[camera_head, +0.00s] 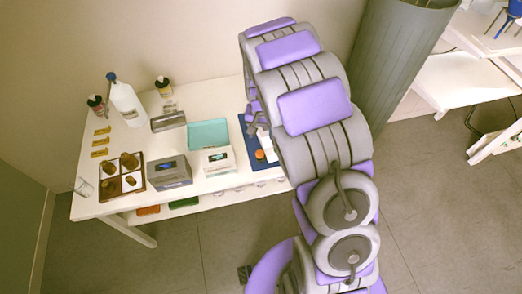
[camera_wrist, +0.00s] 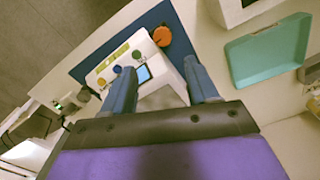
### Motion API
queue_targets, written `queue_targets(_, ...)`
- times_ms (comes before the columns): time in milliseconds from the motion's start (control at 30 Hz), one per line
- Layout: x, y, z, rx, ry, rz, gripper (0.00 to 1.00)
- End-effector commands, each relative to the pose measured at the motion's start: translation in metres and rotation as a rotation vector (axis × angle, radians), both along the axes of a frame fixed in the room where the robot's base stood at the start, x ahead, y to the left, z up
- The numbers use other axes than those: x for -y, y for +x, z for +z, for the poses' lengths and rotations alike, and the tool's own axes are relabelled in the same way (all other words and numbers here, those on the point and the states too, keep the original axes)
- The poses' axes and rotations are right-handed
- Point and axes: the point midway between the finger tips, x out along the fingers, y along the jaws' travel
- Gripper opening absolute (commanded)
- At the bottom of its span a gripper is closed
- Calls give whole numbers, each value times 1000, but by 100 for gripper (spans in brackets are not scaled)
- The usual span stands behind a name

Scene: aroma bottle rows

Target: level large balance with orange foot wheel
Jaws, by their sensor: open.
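A white balance (camera_wrist: 160,84) stands on a blue mat (camera_wrist: 90,58) in the wrist view, with small coloured buttons, a yellowish display and a small blue screen. A round orange foot wheel (camera_wrist: 162,36) sits at its end, over the mat. In the head view the orange wheel (camera_head: 259,154) shows, but my arm hides most of the balance. I cannot tell whether the fingers touch the balance.
A teal tray (camera_head: 208,134) lies beside the blue mat. A white device (camera_head: 218,162), a grey device (camera_head: 170,174), a divided brown tray (camera_head: 122,178) and a white bottle (camera_head: 127,105) stand farther left on the white table (camera_head: 205,95). The table's front edge is near the wheel.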

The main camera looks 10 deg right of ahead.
Motion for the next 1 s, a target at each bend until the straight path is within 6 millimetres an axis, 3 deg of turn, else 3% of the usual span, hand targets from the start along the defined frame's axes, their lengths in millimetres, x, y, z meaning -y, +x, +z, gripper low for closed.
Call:
queue_targets(100, -2, 0, -28, -1, -1, 1, 59)
queue_targets(500, 1, -1, -97, -3, 3, 0, 59)
queue_targets(700, 0, 0, -111, 3, 1, 0, 59)
queue_targets(1000, -1, 0, -112, 2, 0, 1, 59)
